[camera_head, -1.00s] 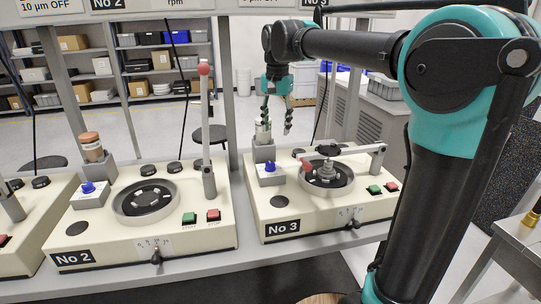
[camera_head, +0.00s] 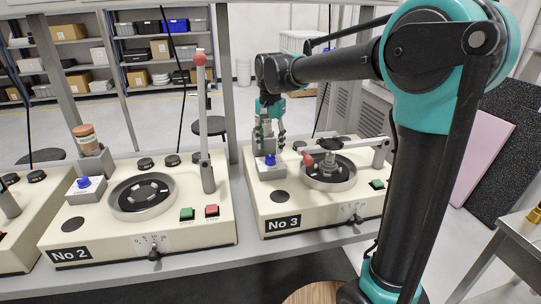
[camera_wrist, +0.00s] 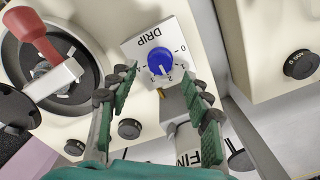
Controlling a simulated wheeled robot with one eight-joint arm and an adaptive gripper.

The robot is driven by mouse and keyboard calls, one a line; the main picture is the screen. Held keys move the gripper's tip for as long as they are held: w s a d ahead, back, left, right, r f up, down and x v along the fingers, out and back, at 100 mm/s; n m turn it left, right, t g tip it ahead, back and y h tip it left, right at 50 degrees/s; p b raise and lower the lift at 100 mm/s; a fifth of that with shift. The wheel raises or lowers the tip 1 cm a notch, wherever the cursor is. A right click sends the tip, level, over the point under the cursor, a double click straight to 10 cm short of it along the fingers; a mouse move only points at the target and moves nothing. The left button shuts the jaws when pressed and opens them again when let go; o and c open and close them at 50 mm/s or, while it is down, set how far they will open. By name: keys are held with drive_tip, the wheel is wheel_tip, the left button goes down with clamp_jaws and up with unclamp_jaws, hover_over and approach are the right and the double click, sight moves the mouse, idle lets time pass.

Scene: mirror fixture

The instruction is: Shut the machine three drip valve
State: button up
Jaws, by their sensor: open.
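The drip valve of machine No 3 is a blue knob (camera_head: 269,160) on a small grey block on the cream machine (camera_head: 325,212). In the wrist view the blue knob (camera_wrist: 160,61) sits on a white plate marked DRIP, with numbers from 0 upward. Its pale pointer line faces away from 0, towards the area of 2. My gripper (camera_head: 270,146) is just above the knob in the head view. In the wrist view my gripper (camera_wrist: 161,75) is open, one green-padded finger on each side below the knob, with nothing between the tips. I cannot tell whether the fingers touch it.
A bottle (camera_wrist: 188,145) stands behind the valve block, between my fingers. The lapping plate (camera_head: 328,172) with a red-handled arm (camera_head: 308,160) is to the right. Machine No 2 (camera_head: 185,235) stands to the left with its own blue knob (camera_head: 84,182) and upright red-topped lever (camera_head: 203,120).

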sight(271, 157)
drive_tip(key=shift+f, duration=2.25)
clamp_jaws()
